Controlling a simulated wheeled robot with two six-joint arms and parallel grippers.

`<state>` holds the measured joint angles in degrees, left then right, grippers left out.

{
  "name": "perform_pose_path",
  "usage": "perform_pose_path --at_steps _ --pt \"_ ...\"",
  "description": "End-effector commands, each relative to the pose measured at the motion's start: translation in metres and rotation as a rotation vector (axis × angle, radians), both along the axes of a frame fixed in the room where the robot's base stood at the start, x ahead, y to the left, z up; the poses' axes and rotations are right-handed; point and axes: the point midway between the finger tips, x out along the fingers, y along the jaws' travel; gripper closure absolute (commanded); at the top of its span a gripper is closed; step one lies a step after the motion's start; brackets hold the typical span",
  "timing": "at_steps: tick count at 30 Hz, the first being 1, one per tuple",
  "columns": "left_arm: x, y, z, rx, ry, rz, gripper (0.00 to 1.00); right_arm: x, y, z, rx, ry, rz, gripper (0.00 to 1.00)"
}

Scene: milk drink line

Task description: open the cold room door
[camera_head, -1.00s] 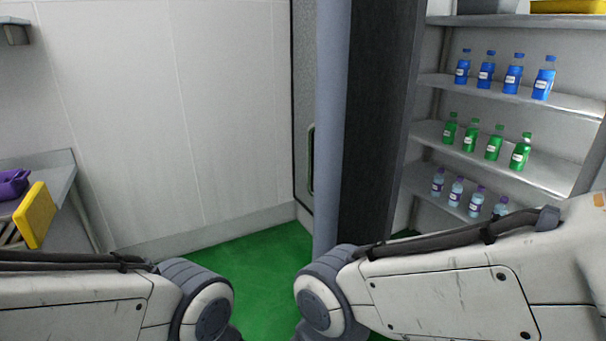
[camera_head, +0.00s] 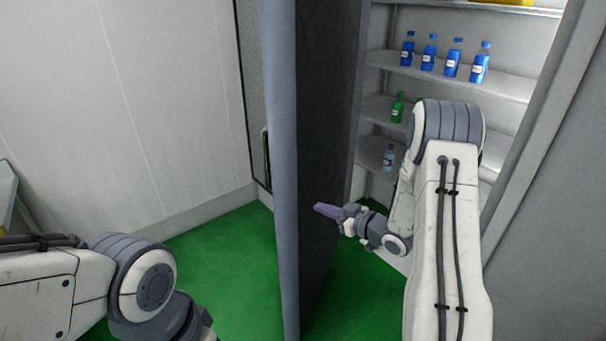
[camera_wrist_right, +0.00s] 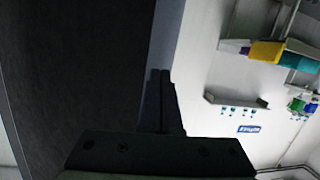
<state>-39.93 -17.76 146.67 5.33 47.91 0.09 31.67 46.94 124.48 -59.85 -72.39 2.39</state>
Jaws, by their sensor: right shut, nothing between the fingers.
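The cold room door (camera_head: 325,120) stands ajar in the head view, its pale blue-grey edge (camera_head: 283,150) toward me and its dark inner face toward the shelves. A handle (camera_head: 266,160) shows on the outer side, left of the edge. My right gripper (camera_head: 326,210) is shut and empty, beside the dark inner face, its tip pointing left; I cannot tell whether it touches. In the right wrist view the shut fingers (camera_wrist_right: 162,100) show dark against the door edge, with the dark face (camera_wrist_right: 75,70) at left. My left gripper is out of view; only my left arm shows.
Behind the door, shelves (camera_head: 505,85) hold blue bottles (camera_head: 453,60), a green bottle (camera_head: 397,107) and a clear bottle (camera_head: 388,157). A white wall (camera_head: 130,110) is at left. The green floor (camera_head: 225,265) is clear. A grey wall (camera_head: 550,220) bounds the right.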

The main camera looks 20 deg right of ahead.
Motion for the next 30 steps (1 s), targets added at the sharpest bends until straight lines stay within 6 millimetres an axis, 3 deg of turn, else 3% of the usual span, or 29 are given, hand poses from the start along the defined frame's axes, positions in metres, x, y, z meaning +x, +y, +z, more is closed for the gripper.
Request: perform_pose_path --at_steps 1,4,10,30 --pt "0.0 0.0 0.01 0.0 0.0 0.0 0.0 -0.009 -0.015 0.006 0.052 -0.036 -0.004 1.0" --pt "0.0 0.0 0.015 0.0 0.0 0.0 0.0 -0.022 -0.03 0.013 0.13 -0.109 0.003 1.0" --pt "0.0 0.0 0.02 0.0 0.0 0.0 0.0 -0.027 -0.035 0.02 0.186 -0.165 0.014 1.0" --pt "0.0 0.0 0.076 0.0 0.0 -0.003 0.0 0.08 0.022 0.022 0.185 -0.164 0.014 1.0"
